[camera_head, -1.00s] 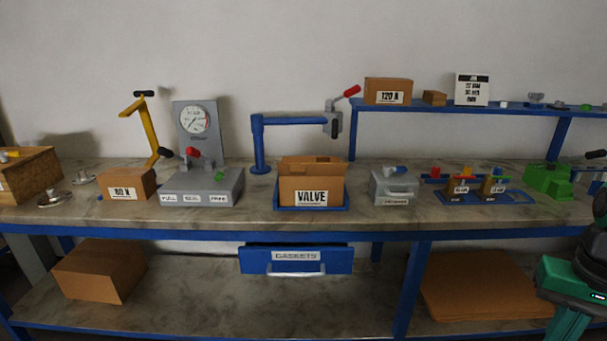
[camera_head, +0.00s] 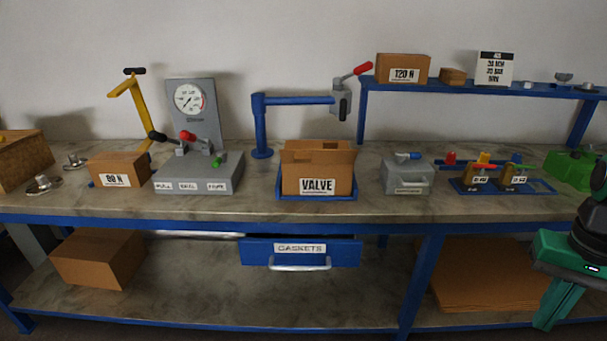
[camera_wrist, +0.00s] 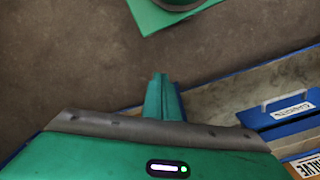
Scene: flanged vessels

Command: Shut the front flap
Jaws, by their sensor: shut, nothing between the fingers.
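The brown cardboard VALVE box (camera_head: 343,183) stands in a blue tray (camera_head: 318,198) at the middle of the bench, and its corner shows at the lower right of the wrist view (camera_wrist: 296,174). A cardboard panel stands up along its back edge. Its labelled front side faces me; I cannot tell whether the front flap hangs down over this side. My green gripper (camera_head: 545,322) is at the right edge of the head view, in front of the bench, well right of the box and apart from it. In the wrist view its fingers (camera_wrist: 162,80) are together and empty over bare floor.
The blue GASKETS drawer (camera_head: 257,251) with a grey handle sits under the bench top below the box. A grey gauge stand (camera_head: 196,180) is left of the box. A blue post with a sideways arm (camera_head: 261,130) stands behind. A grey case (camera_head: 408,178) is to the right.

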